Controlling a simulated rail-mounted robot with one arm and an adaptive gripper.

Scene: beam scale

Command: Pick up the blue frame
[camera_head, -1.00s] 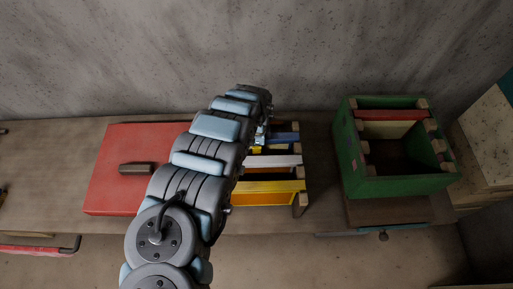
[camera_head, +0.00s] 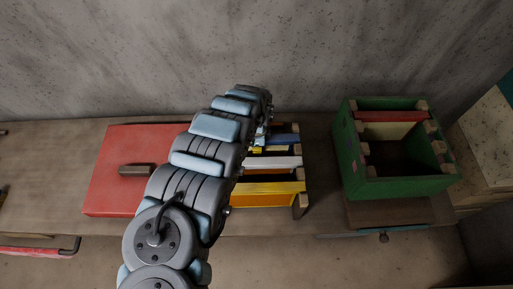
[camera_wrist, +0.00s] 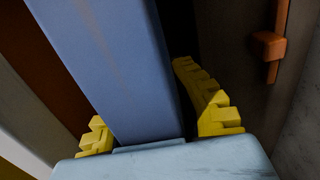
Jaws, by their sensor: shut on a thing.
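The blue frame (camera_head: 286,139) sits at the back of the wooden rack, behind a white frame (camera_head: 275,162) and a yellow frame (camera_head: 270,188). Its left part is hidden by my arm in the head view. In the wrist view the blue frame (camera_wrist: 115,60) runs as a wide bar between the yellow fingers of my gripper (camera_wrist: 152,122). One finger is on each side of it, and my gripper is shut on it. In the head view my gripper is mostly hidden behind my arm. I cannot tell whether the frame is clear of the rack.
A green box (camera_head: 350,166) with a red-topped frame (camera_head: 392,115) in it stands to the right on the bench (camera_head: 325,190). A red lid (camera_head: 110,180) with a wooden handle (camera_head: 136,170) lies to the left. A grey wall (camera_head: 200,60) rises close behind.

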